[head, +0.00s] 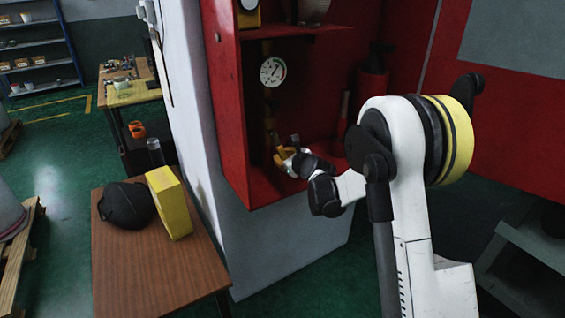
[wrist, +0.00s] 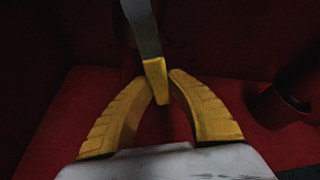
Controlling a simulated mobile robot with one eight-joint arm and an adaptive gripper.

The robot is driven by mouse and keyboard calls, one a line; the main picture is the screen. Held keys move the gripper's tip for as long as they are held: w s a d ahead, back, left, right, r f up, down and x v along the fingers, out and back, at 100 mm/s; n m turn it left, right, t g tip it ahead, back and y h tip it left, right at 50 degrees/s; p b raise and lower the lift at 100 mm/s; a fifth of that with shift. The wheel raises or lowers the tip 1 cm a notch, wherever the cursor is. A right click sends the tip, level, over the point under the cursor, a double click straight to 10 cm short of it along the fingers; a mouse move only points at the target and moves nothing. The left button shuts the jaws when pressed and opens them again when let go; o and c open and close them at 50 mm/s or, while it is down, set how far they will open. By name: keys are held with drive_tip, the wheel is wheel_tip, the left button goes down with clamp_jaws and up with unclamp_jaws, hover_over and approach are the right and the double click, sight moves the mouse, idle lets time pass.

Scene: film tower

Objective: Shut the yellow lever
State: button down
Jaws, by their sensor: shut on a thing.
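The yellow lever (wrist: 155,80) shows in the wrist view as a yellow tip on a grey metal bar that runs up out of the picture. My gripper (wrist: 163,86) has its two yellow fingers closed in around the lever's tip. The tip sits between the fingertips. In the head view my gripper (head: 285,157) is inside the red cabinet, low down below the gauge. The lever is small there and hard to tell from my yellow fingers. How far the lever is turned cannot be seen.
The red cabinet (head: 222,95) encloses the space around my gripper. A pressure gauge (head: 272,72) sits above on a pipe. A dark cylinder (wrist: 277,106) stands to the right in the wrist view. A wooden table (head: 150,265) with a yellow box (head: 168,202) stands at left.

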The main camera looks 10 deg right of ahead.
drive_tip(key=d+n, duration=0.1)
drive_tip(key=w+d+r+n+t+h, duration=0.1)
drive_tip(key=shift+d+r+n+h, duration=0.3)
drive_tip(key=shift+d, duration=0.05)
drive_tip(key=w+d+r+n+t+h, duration=0.1)
drive_tip(key=d+r+n+t+h, duration=0.1)
drive_tip(key=r+n, duration=0.5)
drive_tip(key=shift+d+r+n+t, duration=0.3)
drive_tip(key=shift+d+n+t, duration=0.3)
drive_tip(key=shift+d+t, duration=0.1)
drive_tip(key=c, duration=1.3)
unclamp_jaws()
drive_tip(key=shift+o, duration=0.2)
